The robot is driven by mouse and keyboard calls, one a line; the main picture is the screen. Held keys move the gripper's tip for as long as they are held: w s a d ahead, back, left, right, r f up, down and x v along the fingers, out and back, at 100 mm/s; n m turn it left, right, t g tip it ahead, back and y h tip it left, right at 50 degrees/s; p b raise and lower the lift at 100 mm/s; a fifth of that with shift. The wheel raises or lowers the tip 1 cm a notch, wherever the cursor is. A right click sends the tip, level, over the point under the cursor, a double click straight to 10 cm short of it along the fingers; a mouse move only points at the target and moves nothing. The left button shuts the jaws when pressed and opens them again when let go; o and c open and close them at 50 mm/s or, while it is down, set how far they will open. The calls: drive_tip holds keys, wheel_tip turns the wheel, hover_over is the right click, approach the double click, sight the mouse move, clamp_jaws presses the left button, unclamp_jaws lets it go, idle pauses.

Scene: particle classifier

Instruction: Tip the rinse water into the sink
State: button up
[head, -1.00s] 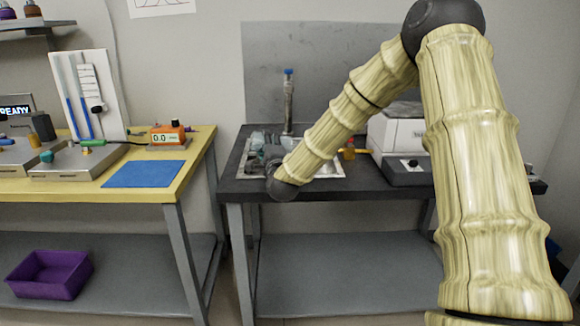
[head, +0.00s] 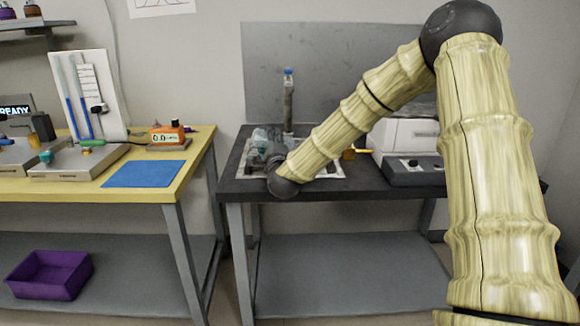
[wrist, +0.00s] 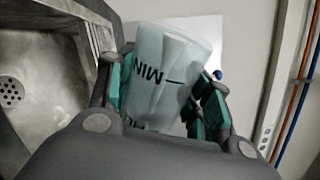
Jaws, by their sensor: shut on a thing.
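My gripper (wrist: 168,92) is shut on a translucent whitish cup (wrist: 160,62) with dark MIN lettering on its side. The cup sits between the green finger pads and looks tilted in the wrist view. I cannot tell how much water is in it. The sink (wrist: 42,70), a grey metal basin with a round drain, lies left of the cup in the wrist view. In the head view the gripper (head: 264,150) and cup are at the left part of the sink (head: 328,171), which my arm partly covers.
An upright tap (head: 288,105) with a blue top stands behind the sink. A white and grey machine (head: 408,145) stands to the right on the dark bench (head: 350,190). A yellow table (head: 80,187) with instruments and a blue mat (head: 145,174) is to the left.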

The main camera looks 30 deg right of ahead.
drive_tip(key=shift+s+d+r+m+g+h+b, duration=0.15)
drive_tip(key=shift+d+r+m+b, duration=0.2)
drive_tip(key=shift+m, duration=0.4)
drive_tip(key=shift+s+d+r+m+g+h+b, duration=0.1)
drive_tip(key=shift+d+r+m+b, duration=0.25)
drive_tip(key=shift+m, duration=0.45)
drive_tip(key=shift+s+d+r+m+g+h+b, duration=0.1)
drive_tip(key=shift+d+r+m+h+b, duration=0.1)
drive_tip(key=shift+d+m, duration=0.4)
idle(1.3)
drive_tip(key=shift+a, duration=0.2)
idle(0.5)
drive_tip(key=shift+w+a+y+p, duration=0.1)
drive_tip(key=shift+a+y+p, duration=0.1)
drive_tip(key=shift+y+p, duration=0.1)
drive_tip(key=shift+w+a+f+n+p, duration=0.1)
drive_tip(key=shift+a+f+n+p, duration=0.15)
drive_tip(key=shift+n, duration=0.4)
drive_tip(key=shift+w+a+f+n+p, duration=0.15)
drive_tip(key=shift+a+n, duration=0.2)
drive_tip(key=shift+n, duration=0.25)
drive_tip(key=shift+a+f+n, duration=0.15)
drive_tip(key=shift+f+n, duration=0.15)
drive_tip(key=shift+n, duration=0.3)
